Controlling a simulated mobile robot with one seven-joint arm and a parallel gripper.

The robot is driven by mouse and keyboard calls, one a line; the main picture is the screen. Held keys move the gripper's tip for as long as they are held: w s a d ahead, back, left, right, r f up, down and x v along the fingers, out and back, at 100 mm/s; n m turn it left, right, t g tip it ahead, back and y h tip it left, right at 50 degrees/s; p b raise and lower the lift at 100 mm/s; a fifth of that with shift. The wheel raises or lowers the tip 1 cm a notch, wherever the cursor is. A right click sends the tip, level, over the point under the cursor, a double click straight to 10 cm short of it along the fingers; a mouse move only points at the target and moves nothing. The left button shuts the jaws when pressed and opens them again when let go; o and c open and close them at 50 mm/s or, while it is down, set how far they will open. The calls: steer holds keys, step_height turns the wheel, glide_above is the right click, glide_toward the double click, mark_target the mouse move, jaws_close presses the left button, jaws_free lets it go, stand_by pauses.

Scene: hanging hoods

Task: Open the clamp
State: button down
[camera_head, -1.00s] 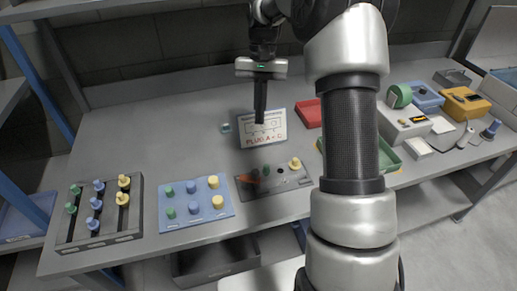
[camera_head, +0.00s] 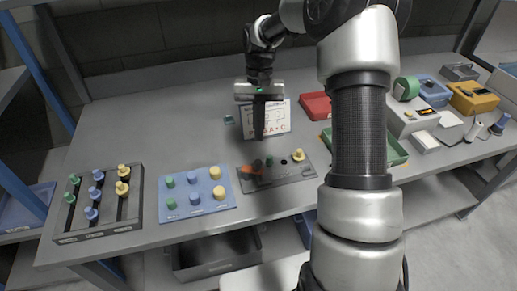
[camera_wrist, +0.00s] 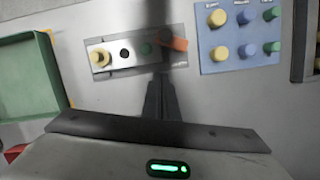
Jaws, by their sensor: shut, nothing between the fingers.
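The clamp seems to be the orange lever (camera_head: 251,170) at the left end of a grey fixture plate (camera_head: 288,178). In the wrist view the orange lever (camera_wrist: 174,43) lies at the plate's right end. Beside it on the plate are a green peg (camera_wrist: 146,49), a dark hole (camera_wrist: 124,54) and a yellow knob (camera_wrist: 100,58). My gripper (camera_head: 259,137) is shut and empty, pointing down above and behind the plate. In the wrist view my gripper's fingers (camera_wrist: 161,84) appear below the plate, apart from the lever. The lever's exact position is hard to tell.
A blue board with several knobs (camera_head: 228,201) and a dark slotted rack (camera_head: 75,228) stand left of the plate. A printed card (camera_head: 281,120) stands behind my gripper. A red tray (camera_head: 315,104) and a green tray (camera_head: 398,153) lie to the right. The table's back left is clear.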

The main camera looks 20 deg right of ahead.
mark_target(260, 164)
steer(key=shift+s+a+f, duration=0.2)
steer(key=shift+s+f, duration=0.25)
steer(key=shift+s, duration=0.3)
steer(key=shift+s+a+f, duration=0.25)
steer(key=shift+s+f, duration=0.15)
steer(key=shift+s, duration=0.3)
steer(key=shift+s+a+f, duration=0.2)
steer(key=shift+s+f, duration=0.25)
steer(key=shift+s, duration=0.3)
